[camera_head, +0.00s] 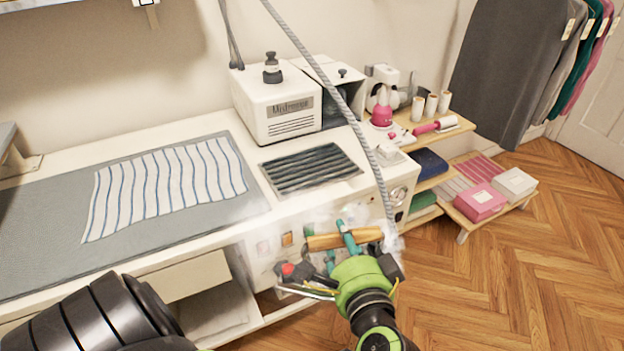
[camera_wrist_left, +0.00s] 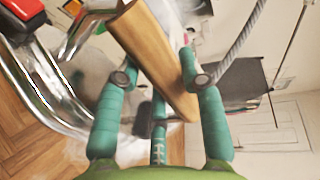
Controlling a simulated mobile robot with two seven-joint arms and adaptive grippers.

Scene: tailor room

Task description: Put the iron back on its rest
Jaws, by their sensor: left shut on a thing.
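My left gripper (camera_head: 345,240) is shut on the wooden handle of the iron (camera_head: 340,239), in front of the white station's front edge. In the left wrist view the handle (camera_wrist_left: 152,55) runs between the teal fingers of the gripper (camera_wrist_left: 158,75). A red button and metal tubing show beside it. The iron's body is mostly hidden behind the gripper and white steam. The iron rest (camera_head: 310,169), a dark ribbed pad, lies bare on the white station, above and left of the gripper. My right gripper is not in view.
A striped cloth (camera_head: 165,185) lies on the grey ironing board (camera_head: 50,240) at left. A white steam generator (camera_head: 278,103) stands behind the rest. A grey hose (camera_head: 345,105) hangs down to the iron. Shelves with thread spools (camera_head: 431,106) and boxes stand at right.

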